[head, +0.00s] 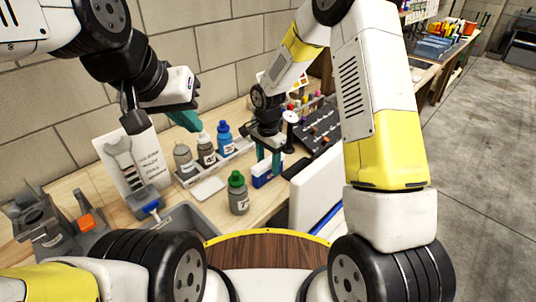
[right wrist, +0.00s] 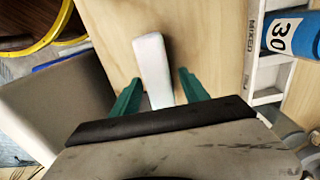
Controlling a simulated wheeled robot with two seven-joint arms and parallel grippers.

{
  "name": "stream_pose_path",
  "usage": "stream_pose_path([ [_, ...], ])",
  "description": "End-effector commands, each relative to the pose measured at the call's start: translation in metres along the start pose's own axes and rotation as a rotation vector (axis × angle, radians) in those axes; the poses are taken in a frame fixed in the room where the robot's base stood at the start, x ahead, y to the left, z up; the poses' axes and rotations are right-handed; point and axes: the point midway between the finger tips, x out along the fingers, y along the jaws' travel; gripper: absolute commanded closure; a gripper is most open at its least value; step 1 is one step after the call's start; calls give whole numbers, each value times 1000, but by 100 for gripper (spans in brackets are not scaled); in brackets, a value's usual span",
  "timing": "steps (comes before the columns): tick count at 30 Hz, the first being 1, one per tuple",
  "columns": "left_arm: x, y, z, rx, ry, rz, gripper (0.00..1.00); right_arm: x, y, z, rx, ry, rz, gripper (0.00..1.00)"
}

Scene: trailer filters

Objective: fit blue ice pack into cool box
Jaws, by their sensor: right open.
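The ice pack (head: 267,174) stands on the wooden bench in the head view, blue with a white end. In the right wrist view its pale narrow top (right wrist: 153,70) lies between the teal fingers. My right gripper (head: 269,160) is open over it, with a finger on either side and gaps showing in the wrist view (right wrist: 156,92). A white box-like thing (head: 313,190) stands to its right, perhaps the cool box; its inside is hidden. My left gripper (head: 186,119) is raised above the back left of the bench. Its fingers overlap, so its opening is unclear.
A green-capped grey bottle (head: 238,193) stands left of the ice pack. Several bottles stand in a tray (head: 222,160) behind, one blue (right wrist: 291,36) in the wrist view. A grey bin (head: 184,222) and a wrench sign (head: 130,160) are at left. A dark organiser (head: 318,130) lies behind right.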

Motion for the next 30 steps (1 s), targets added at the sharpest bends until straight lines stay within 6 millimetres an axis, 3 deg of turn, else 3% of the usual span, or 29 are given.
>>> stream_pose_path([
  [4, 0, 0, 0, 0, 0, 0, 100, 0, 0, 0, 0, 0, 0, 47],
  [5, 0, 0, 0, 0, 0, 0, 100, 0, 0, 0, 0, 0, 0, 51],
  [12, 0, 0, 0, 0, 0, 0, 100, 0, 0, 0, 0, 0, 0, 98],
  [24, 0, 0, 0, 0, 0, 0, 100, -2, 0, 0, 0, 1, -1, 100],
  [30, 0, 0, 0, 0, 0, 0, 100, -28, -1, -1, 0, 3, -5, 100],
])
